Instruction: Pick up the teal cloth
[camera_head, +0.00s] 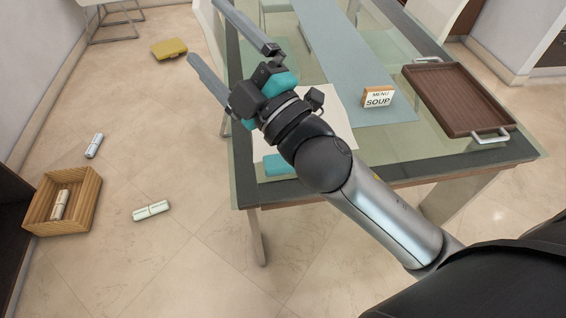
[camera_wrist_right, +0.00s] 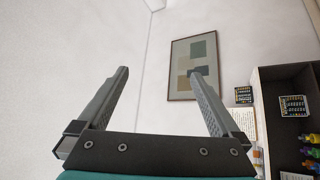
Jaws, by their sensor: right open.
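A teal cloth (camera_head: 280,164) lies on the glass-topped table (camera_head: 240,170) near its front left edge, partly hidden by my right arm. My right gripper (camera_head: 203,29) is open and empty above the table's left side, pointing up and left in the head view, away from the cloth. The cloth does not show in the right wrist view. My left gripper is not in view.
A grey-blue runner (camera_head: 340,60), a menu sign (camera_head: 378,97) and a brown tray (camera_head: 455,95) are on the table. A wooden crate (camera_head: 85,205), pale rolls (camera_head: 151,210) and a yellow item (camera_head: 169,49) are on the floor. The wrist view shows a framed picture (camera_wrist_right: 194,65) and shelf (camera_wrist_right: 275,110).

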